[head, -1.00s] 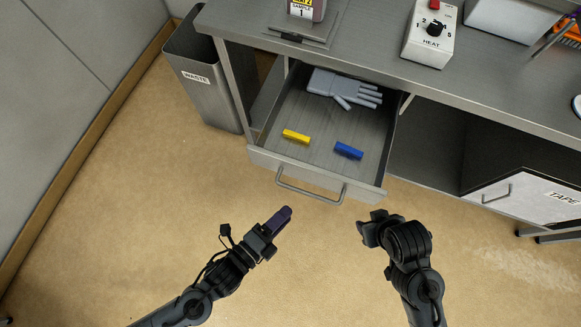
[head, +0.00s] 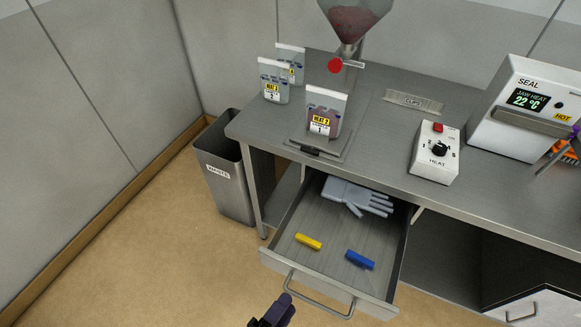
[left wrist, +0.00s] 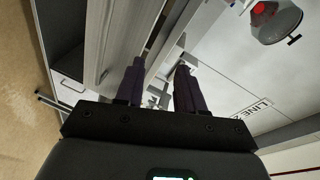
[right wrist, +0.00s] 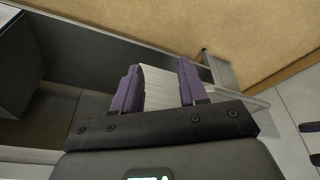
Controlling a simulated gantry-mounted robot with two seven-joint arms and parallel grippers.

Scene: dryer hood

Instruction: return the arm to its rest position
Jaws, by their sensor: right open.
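My left gripper (head: 284,302) shows at the bottom edge of the head view, just in front of the open drawer's handle (head: 318,297) and apart from it. In the left wrist view its two purple fingers (left wrist: 158,85) stand apart with nothing between them. My right gripper is out of the head view. In the right wrist view its purple fingers (right wrist: 160,85) are spread, with no held thing visible between them.
The drawer (head: 330,235) stands open, holding a grey glove (head: 350,194), a yellow block (head: 308,241) and a blue block (head: 359,259). A waste bin (head: 225,180) stands left of the bench. The bench carries pouches, a heat control box (head: 435,155) and a sealer (head: 525,110).

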